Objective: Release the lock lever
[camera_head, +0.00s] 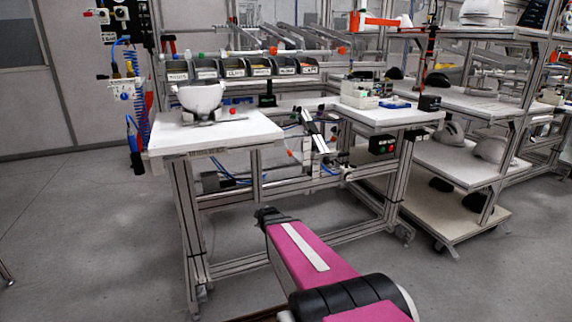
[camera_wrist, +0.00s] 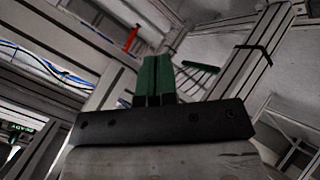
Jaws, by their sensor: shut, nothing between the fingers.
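A white helmet shell (camera_head: 201,98) sits on a fixture on the white worktable (camera_head: 250,131) in the head view. A small red knob (camera_head: 232,111) shows at the right of the fixture; it looks like the end of the lock lever, but the lever is too small to make out. My gripper shows in the wrist view with its green fingers (camera_wrist: 155,68) together and empty, touching nothing that I can see. A red piece (camera_wrist: 131,38) shows beyond the fingers; I cannot tell what it is.
Labelled bins (camera_head: 233,67) line the table's back. Blue hoses and tools (camera_head: 131,95) hang at its left. A second table (camera_head: 390,115) with boxes and a shelf cart (camera_head: 455,165) with helmets stand right. Metal frame bars (camera_wrist: 255,60) lie close around my gripper. The left floor is clear.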

